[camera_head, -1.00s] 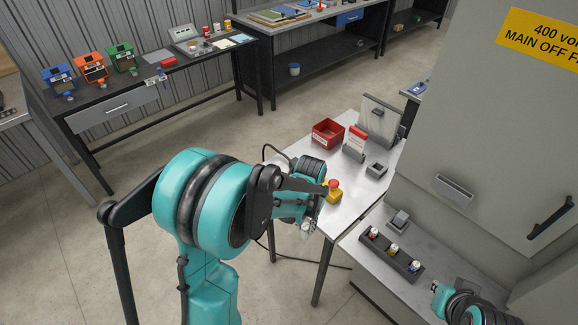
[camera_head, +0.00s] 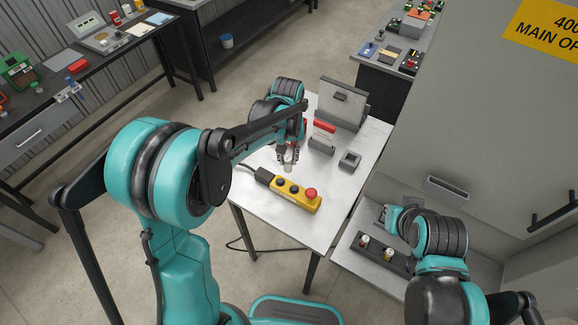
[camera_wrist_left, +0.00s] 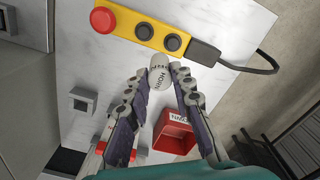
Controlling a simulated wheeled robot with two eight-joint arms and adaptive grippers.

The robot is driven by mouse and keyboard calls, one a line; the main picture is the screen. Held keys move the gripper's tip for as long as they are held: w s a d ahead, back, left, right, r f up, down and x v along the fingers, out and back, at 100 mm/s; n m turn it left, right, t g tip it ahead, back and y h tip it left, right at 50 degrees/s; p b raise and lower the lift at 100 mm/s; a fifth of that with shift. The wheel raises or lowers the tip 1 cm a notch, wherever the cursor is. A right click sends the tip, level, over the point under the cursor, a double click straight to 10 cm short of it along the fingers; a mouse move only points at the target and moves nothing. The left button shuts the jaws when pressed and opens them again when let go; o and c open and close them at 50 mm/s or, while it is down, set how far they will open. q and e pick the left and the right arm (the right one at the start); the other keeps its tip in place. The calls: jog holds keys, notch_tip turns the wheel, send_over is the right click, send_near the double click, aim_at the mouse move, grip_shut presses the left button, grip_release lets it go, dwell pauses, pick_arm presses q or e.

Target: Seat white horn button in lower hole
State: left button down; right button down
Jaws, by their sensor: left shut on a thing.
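The yellow control box (camera_head: 290,197) lies on the light table, with a red mushroom button (camera_head: 311,193) at one end and two dark round fittings or holes. In the left wrist view the box (camera_wrist_left: 129,24) lies just beyond my fingertips. My left gripper (camera_head: 288,164) is above the table beside the box. It is shut on the white horn button (camera_wrist_left: 160,76), a pale cylinder marked HORN, held apart from the box. My right gripper (camera_head: 384,214) is near the dark rack (camera_head: 363,257); its fingers are too small to read.
A grey card holder (camera_head: 321,144), a small grey square block (camera_head: 349,160) and a clipboard-like panel (camera_head: 341,103) stand farther back. A red bin (camera_wrist_left: 176,132) shows in the left wrist view. A black cable leaves the box. The grey cabinet (camera_head: 490,130) bounds the right.

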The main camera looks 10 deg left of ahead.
pick_arm(q)
jog(key=shift+w+d+r, duration=0.1)
jog(key=shift+w+r, duration=0.1)
jog(key=shift+s+a+f+b, duration=0.5)
jog(key=shift+s+a+f, duration=0.1)
jog(key=shift+a+f, duration=1.2)
jog(key=shift+s+a+f+b, duration=0.45)
jog(key=shift+s+a+f, duration=0.2)
jog(key=shift+a+f, duration=1.1)
jog(key=shift+s+a+f+b, duration=0.5)
jog(key=shift+s+a+f, duration=0.1)
jog(key=shift+a+f, duration=1.2)
jog(key=shift+d, duration=0.1)
jog(key=shift+s, duration=0.1)
jog(key=shift+f, duration=0.2)
jog(key=c, duration=1.3)
grip_release()
jog(key=shift+r, duration=0.1)
